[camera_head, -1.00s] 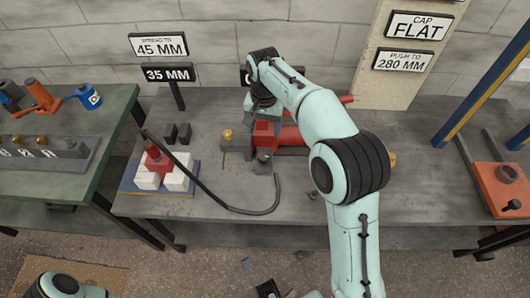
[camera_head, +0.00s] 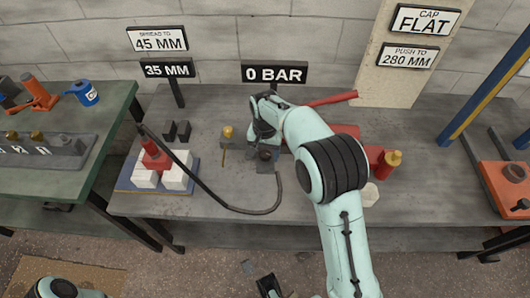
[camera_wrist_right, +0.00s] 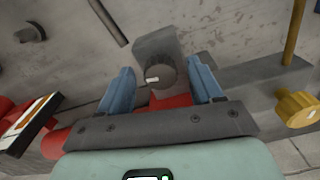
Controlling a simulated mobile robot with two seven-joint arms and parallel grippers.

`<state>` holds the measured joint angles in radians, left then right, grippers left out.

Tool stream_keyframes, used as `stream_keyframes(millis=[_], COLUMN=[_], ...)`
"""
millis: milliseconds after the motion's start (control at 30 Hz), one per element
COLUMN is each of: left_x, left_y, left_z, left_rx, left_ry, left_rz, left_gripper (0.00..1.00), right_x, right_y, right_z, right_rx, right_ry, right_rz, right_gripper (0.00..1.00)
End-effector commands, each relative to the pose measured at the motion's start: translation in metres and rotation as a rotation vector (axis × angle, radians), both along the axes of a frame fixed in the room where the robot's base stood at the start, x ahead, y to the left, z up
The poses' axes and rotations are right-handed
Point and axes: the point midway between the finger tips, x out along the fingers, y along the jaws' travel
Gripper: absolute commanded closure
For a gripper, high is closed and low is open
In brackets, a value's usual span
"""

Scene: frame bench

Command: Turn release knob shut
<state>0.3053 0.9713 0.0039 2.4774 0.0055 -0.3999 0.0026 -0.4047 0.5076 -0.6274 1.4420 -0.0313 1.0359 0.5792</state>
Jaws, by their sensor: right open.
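The release knob (camera_wrist_right: 160,74), a dark round knob with a pale mark, sits on a grey block (camera_wrist_right: 155,43) in the right wrist view. My right gripper (camera_wrist_right: 162,82) is open, with one blue finger on each side of the knob; gaps show beside it, and I cannot tell whether either finger touches. In the head view my right gripper (camera_head: 264,142) is over the grey block beside the red pump (camera_head: 375,156), mostly hidden by my arm. A dark part at the bottom edge (camera_head: 269,287) may be my left gripper; its jaws are unclear.
A "0 BAR" sign (camera_head: 274,73) stands behind the block. A red lever (camera_head: 332,98) sticks out behind my arm. A black hose (camera_head: 215,194) curves across the bench to white blocks and a red piece (camera_head: 155,154). A brass knob (camera_wrist_right: 297,108) is at right.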

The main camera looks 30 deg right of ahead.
Motion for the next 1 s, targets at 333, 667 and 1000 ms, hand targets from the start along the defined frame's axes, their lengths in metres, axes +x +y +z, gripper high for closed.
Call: stream_keyframes(millis=[333, 667, 1000], left_x=[0.0, 0.0, -0.004], left_y=[0.0, 0.0, 0.0], left_z=[0.0, 0.001, 0.014], left_rx=[0.0, 0.0, -0.004], left_ry=[-0.001, 0.0, 0.017], left_rz=[0.0, 0.0, -0.004], left_gripper=[0.0, 0.0, 0.0], right_x=[0.0, 0.0, 0.0], right_y=[0.0, 0.0, 0.001], right_z=[-0.002, -0.002, 0.001], right_rx=[0.0, 0.0, 0.001], right_ry=[0.0, 0.0, 0.001], right_rz=[0.0, -0.005, -0.132], right_gripper=[0.48, 0.91, 0.91])
